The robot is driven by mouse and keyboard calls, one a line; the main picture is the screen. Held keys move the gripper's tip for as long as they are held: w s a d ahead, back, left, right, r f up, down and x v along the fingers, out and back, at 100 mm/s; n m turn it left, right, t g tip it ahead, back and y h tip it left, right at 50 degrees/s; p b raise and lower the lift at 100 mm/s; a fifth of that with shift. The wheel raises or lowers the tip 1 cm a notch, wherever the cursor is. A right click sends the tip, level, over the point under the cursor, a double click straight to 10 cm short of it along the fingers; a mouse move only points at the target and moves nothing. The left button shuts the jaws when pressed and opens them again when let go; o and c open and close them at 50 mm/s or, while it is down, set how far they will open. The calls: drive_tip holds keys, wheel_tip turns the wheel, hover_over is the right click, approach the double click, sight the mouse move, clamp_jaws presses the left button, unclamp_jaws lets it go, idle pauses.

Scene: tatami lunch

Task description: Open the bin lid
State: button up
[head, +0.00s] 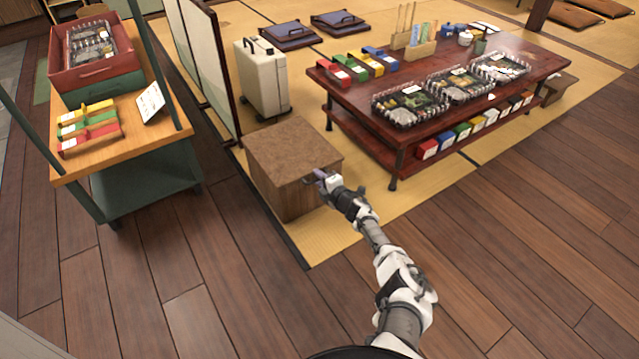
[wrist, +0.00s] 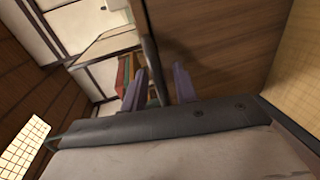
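The bin is a brown wooden box (head: 285,195) on the tatami edge, with a flat speckled brown lid (head: 285,148) lying closed on top. My gripper (head: 318,176) is at the bin's front right, close to the lid's front edge. In the wrist view, my gripper (wrist: 161,80) shows two purple fingers spread apart with a gap between them. The bin's wooden side (wrist: 215,45) fills the upper right there, and the dark lid edge (wrist: 149,50) runs down toward the gap. Whether the fingers touch the lid cannot be told.
A low red table (head: 480,100) with trays and coloured boxes stands right of the bin. A cream suitcase (head: 262,80) and a folding screen (head: 205,65) stand behind it. A wooden cart (head: 130,135) is at left. The wood floor in front is clear.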

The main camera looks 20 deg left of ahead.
drive_tip(key=shift+w+a, duration=0.15)
drive_tip(key=shift+a, duration=0.05)
clamp_jaws()
drive_tip(key=shift+r+p, duration=0.1)
drive_tip(key=shift+p, duration=0.2)
